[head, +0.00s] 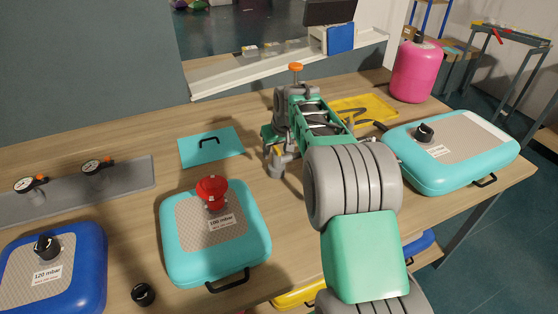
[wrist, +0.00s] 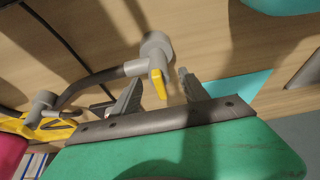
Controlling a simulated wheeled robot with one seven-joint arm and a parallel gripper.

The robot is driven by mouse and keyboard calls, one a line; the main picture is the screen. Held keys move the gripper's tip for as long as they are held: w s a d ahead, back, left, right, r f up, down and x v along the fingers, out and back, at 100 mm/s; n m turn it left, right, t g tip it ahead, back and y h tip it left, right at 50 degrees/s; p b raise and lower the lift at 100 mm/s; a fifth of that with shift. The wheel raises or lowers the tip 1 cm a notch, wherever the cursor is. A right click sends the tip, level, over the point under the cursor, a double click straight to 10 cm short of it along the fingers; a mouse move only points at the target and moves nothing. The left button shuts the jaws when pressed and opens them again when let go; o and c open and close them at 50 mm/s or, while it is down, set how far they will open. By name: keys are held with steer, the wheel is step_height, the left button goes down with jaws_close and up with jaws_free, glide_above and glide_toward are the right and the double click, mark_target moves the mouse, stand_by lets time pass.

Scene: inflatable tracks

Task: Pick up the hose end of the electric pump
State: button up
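The hose end (wrist: 155,48) is a grey cylinder with a yellow lever, resting on the wooden table in the wrist view. A dark grey hose (wrist: 98,80) runs from it to a grey fitting by a yellow piece (wrist: 62,132) at the left. My gripper (wrist: 158,82) is open, with its two fingers apart and the yellow lever showing between their tips. I cannot tell whether they touch it. In the head view the hose end (head: 281,166) stands below my arm's end, partly hidden by it. The pump body cannot be made out clearly.
A teal mat (head: 200,158) with a black handle lies left of the hose end. A teal cushion (head: 178,262) with a red knob stands in front, another teal cushion (head: 505,148) at the right. A yellow tray (head: 377,107) and a pink bottle (head: 418,72) stand behind.

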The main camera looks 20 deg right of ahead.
jaws_close()
stand_by(0.3)
stand_by(1.0)
